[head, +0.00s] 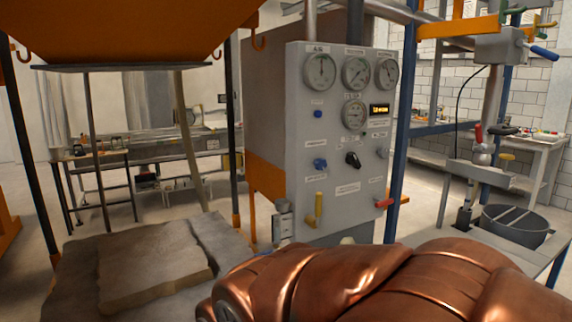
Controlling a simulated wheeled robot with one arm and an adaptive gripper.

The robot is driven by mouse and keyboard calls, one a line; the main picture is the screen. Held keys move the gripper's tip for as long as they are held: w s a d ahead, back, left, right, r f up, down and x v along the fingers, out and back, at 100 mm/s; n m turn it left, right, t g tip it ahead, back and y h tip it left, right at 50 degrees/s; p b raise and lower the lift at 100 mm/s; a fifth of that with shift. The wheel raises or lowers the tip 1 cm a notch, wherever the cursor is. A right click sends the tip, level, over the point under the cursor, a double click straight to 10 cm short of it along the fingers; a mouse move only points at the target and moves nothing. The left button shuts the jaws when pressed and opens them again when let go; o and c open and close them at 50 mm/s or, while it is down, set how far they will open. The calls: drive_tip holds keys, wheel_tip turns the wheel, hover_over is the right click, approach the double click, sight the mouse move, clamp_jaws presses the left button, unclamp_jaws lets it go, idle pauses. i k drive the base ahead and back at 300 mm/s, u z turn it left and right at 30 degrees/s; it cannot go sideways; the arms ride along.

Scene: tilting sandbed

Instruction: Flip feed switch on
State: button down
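A grey control panel (343,110) stands upright in the middle of the head view. It carries several round gauges, a small lit display (380,110), and several knobs and handles. A black rotary switch (352,160) sits below the gauges, right of a blue knob (320,164). Its label and the others are too small to read, so I cannot tell for sure which control is the feed switch. My copper-coloured arm crosses the bottom of the view in front of the panel's base. My gripper does not show.
A yellow handle (318,207) and a red handle (384,203) stick out low on the panel. A blue post (402,120) stands just right of it. A stone slab (150,270) lies at lower left under an orange hopper (130,28). A dark tub (514,226) is at right.

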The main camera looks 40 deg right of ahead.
sight(352, 158)
drive_tip(key=z, duration=1.5)
drive_tip(key=k, duration=0.6)
drive_tip(key=u, duration=0.65)
drive_tip(key=k, duration=0.75)
drive_tip(key=z, duration=0.2)
drive_tip(key=i, duration=0.45)
drive_tip(key=z, duration=0.65)
drive_tip(key=i, duration=1.25)
drive_tip(key=u, duration=0.8)
